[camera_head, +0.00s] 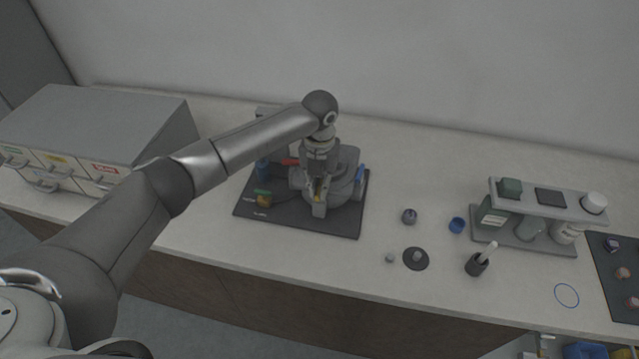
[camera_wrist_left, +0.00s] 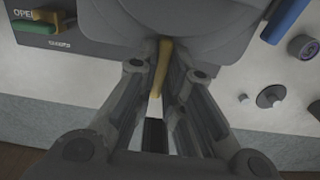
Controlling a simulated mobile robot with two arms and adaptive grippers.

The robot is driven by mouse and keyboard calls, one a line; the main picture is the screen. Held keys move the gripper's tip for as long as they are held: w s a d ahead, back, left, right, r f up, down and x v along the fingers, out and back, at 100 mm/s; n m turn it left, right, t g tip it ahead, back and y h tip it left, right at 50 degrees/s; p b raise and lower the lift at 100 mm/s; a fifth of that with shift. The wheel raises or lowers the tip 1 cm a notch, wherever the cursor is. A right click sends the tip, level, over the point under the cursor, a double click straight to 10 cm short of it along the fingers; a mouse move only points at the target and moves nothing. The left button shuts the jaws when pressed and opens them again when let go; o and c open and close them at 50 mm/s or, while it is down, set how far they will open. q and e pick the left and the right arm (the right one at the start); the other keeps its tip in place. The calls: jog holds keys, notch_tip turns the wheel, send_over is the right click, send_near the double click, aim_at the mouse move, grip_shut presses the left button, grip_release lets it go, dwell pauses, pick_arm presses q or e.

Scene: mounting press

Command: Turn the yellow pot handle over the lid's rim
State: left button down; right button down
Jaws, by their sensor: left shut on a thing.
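The mounting press (camera_head: 345,190) stands on a dark base mat on the counter. Its round grey lid (camera_wrist_left: 205,25) fills the top of the left wrist view. The yellow pot handle (camera_wrist_left: 162,65) sticks out from under the lid's rim, between my left fingers. My left gripper (camera_head: 318,202) is over the front of the press, and it also shows in the left wrist view (camera_wrist_left: 158,85). Its fingers are shut on the yellow handle. The handle's far end is hidden under the lid. In the head view the fingers hide most of the handle. My right gripper is not in view.
A grey drawer cabinet (camera_head: 100,125) stands left. A bottle rack (camera_head: 530,215) and small loose parts (camera_head: 415,258) lie right. The counter front is clear.

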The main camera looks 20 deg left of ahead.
aim_at(319, 188)
pick_arm(q)
jog(key=c, duration=1.5)
grip_release()
notch_tip(319, 188, up, 12)
